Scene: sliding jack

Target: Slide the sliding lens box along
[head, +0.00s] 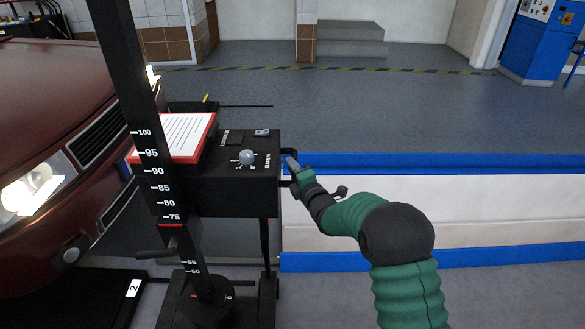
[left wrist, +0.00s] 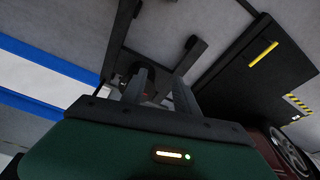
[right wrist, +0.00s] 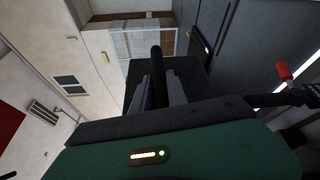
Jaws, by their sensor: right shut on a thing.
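The sliding lens box (head: 228,183) is a black box with a round grey knob on top, mounted beside a tall black post (head: 145,110) with a white number scale. A black handle (head: 289,152) sticks out from its right side. My right gripper (head: 292,172) is at this handle. In the right wrist view, its two fingers (right wrist: 158,95) close around the black handle bar (right wrist: 156,62), with the dark box behind. My left gripper (left wrist: 160,82) shows only in the left wrist view, its fingers apart with nothing visible between them, above the dark base frame of the stand (left wrist: 125,50).
A dark red car (head: 50,90) with lit headlights stands close on the left. A red-edged clipboard (head: 178,135) lies by the box. A low white and blue barrier (head: 430,205) runs along the right. Grey floor (head: 380,105) is clear behind it.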

